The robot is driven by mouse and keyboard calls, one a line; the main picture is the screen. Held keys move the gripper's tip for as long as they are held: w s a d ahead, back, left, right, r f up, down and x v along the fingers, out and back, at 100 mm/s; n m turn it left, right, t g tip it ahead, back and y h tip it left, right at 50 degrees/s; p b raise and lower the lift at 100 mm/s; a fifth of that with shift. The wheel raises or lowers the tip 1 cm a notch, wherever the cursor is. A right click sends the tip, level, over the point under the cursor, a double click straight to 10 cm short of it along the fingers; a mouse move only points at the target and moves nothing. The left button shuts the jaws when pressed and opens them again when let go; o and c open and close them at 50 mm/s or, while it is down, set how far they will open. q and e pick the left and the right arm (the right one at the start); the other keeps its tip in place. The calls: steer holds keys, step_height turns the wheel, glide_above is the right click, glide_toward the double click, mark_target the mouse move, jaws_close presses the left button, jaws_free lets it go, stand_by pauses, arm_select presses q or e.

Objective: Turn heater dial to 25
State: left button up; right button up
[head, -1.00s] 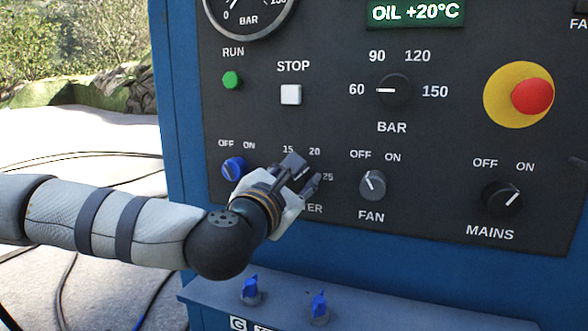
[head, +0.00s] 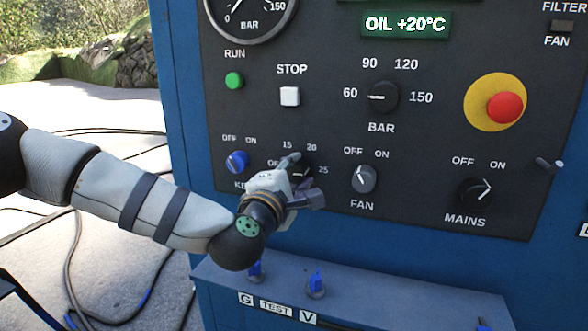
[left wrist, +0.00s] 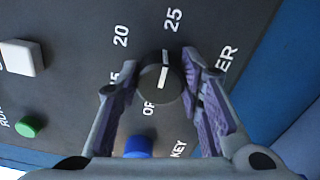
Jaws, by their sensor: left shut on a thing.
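The heater dial (head: 300,171) is a black knob with a white pointer line, low on the dark panel, with marks OFF, 15, 20 and 25 around it. My left gripper (head: 303,179) has one finger on either side of the dial and is shut on it. In the left wrist view the dial (left wrist: 161,82) sits between the purple-grey finger pads (left wrist: 158,88). Its pointer points to or very near 25 (left wrist: 174,20). In the head view the gripper hides the HEATER label and part of the dial. My right gripper is not in view.
The blue KEY switch (head: 237,162) is just left of the dial, and the FAN knob (head: 363,179) is to its right. A blue ledge (head: 370,300) with small blue valves (head: 316,283) juts out below. The display (head: 406,25) reads OIL +20°C.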

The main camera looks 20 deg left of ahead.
arm_select(q)
steer(key=shift+a, duration=0.1)
stand_by(0.3)
steer(key=o, duration=1.2)
steer(key=shift+c, duration=0.2)
steer(key=s, duration=1.2)
steer(key=shift+a, duration=0.2)
